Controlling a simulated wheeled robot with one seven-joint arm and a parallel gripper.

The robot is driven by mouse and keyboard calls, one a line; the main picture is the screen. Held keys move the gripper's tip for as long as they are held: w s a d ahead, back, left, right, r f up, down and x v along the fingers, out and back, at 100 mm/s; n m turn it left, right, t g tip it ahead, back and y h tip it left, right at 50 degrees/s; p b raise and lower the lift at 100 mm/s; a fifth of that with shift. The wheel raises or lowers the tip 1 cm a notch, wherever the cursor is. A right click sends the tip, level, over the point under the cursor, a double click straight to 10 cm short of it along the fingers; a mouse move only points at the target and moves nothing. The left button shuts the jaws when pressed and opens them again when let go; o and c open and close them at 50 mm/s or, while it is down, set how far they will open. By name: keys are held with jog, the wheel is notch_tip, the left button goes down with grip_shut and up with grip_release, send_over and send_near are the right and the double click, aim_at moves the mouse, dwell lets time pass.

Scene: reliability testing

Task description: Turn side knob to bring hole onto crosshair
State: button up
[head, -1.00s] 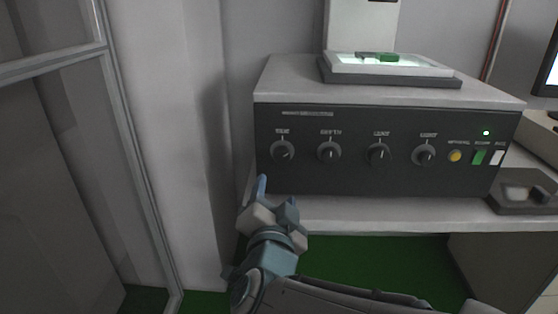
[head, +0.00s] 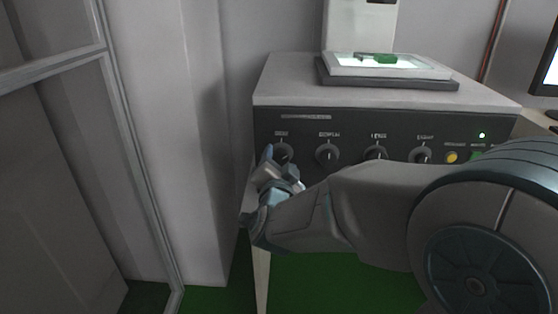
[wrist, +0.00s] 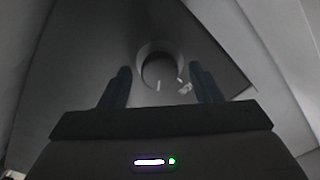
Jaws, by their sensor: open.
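My gripper (head: 282,166) is raised at the leftmost knob (head: 283,151) of the dark front panel, partly covering it in the head view. In the wrist view a round dark knob (wrist: 159,66) lies ahead, between and beyond the two fingers of my gripper (wrist: 160,85), which are apart with nothing between them. Whether a finger touches the knob cannot be told. No side knob can be made out on the visible faces. A small green part (head: 379,58) lies on the lit white stage (head: 425,69) on top of the machine. Its hole and any crosshair are too small to see.
More knobs (head: 327,154) sit in a row to the right, with a yellow button (head: 452,157) beyond. A monitor (head: 546,75) stands at the right edge. A white wall column (head: 165,140) and a framed glass panel are at left. My arm hides the panel's lower right.

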jog(key=shift+w, duration=0.4)
jog(key=c, duration=1)
jog(key=shift+n, duration=0.3)
